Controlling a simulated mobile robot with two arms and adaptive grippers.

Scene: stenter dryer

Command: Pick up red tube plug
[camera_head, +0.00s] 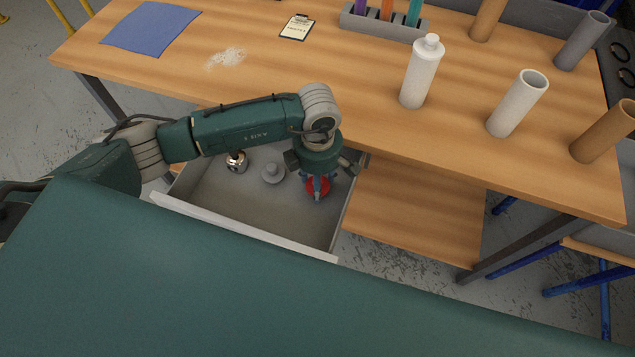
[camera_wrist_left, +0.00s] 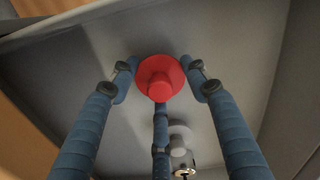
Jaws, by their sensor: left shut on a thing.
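The red tube plug (camera_head: 318,185) is in the open drawer (camera_head: 262,207), at its right side. My left gripper (camera_head: 317,190) reaches down into the drawer and is shut on the red plug. In the left wrist view the red plug (camera_wrist_left: 160,78) shows a round disc with a knob, and the blue fingers of my left gripper (camera_wrist_left: 160,85) are around it. I cannot tell whether the plug touches the drawer floor. My right gripper is not in view.
A grey plug (camera_head: 272,173) and a shiny metal plug (camera_head: 237,162) stand in the drawer, left of the red one. On the table above (camera_head: 270,80) are a white bottle (camera_head: 421,75), a white tube (camera_head: 518,104), a brown tube (camera_head: 604,133) and a clipboard (camera_head: 297,28).

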